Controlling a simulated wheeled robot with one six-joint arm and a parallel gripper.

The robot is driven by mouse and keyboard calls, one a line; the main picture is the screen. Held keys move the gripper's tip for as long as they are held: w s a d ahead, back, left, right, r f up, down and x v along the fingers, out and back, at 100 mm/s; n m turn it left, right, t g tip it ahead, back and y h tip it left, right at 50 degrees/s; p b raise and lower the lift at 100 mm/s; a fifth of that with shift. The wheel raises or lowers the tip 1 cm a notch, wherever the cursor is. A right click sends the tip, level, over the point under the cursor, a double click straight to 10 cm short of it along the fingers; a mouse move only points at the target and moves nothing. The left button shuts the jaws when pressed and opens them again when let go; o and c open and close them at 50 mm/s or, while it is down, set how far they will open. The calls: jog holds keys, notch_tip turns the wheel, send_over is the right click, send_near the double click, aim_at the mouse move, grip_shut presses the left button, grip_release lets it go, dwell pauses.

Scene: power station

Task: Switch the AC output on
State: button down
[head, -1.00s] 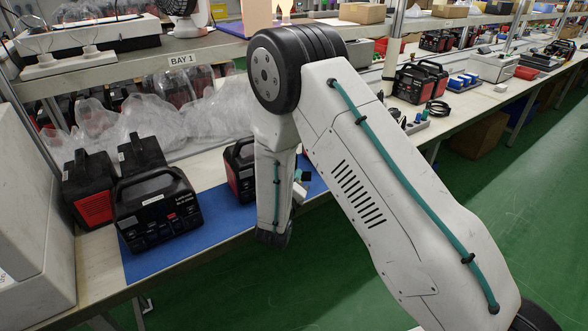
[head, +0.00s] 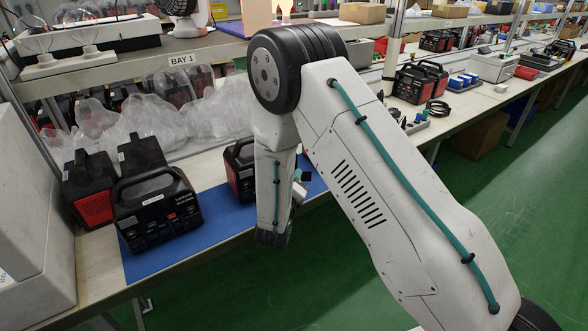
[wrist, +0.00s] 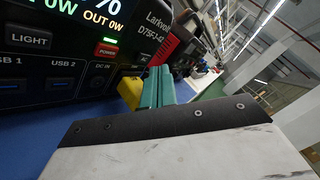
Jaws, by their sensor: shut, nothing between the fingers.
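In the wrist view a black power station (wrist: 85,45) fills the upper left, close in front of me. Its lit display (wrist: 95,12) reads "OUT 0W". My gripper (wrist: 160,72) shows teal fingers, shut and empty, close to the panel; contact cannot be told. In the head view my arm hides most of this power station (head: 240,170).
A yellow object (wrist: 130,92) sits beside my fingers. Another power station (head: 158,212) stands on the blue mat (head: 200,235) at the left, with more behind it. A shelf (head: 205,50) marked BAY 1 runs above the bench. Plastic bags (head: 200,115) lie behind.

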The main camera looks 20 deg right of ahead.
jog(key=shift+w, duration=0.15)
jog(key=shift+w+a, duration=0.1)
jog(key=shift+w, duration=0.1)
jog(key=shift+w+a, duration=0.1)
jog(key=shift+w, duration=0.25)
dwell(0.6)
jog(key=shift+s+d, duration=0.2)
jog(key=shift+s, duration=0.6)
jog(key=shift+s, duration=0.1)
jog(key=s, duration=0.2)
jog(key=s+d, duration=0.1)
jog(key=s, duration=0.2)
jog(key=shift+s+d, duration=0.2)
jog(key=shift+s, duration=0.15)
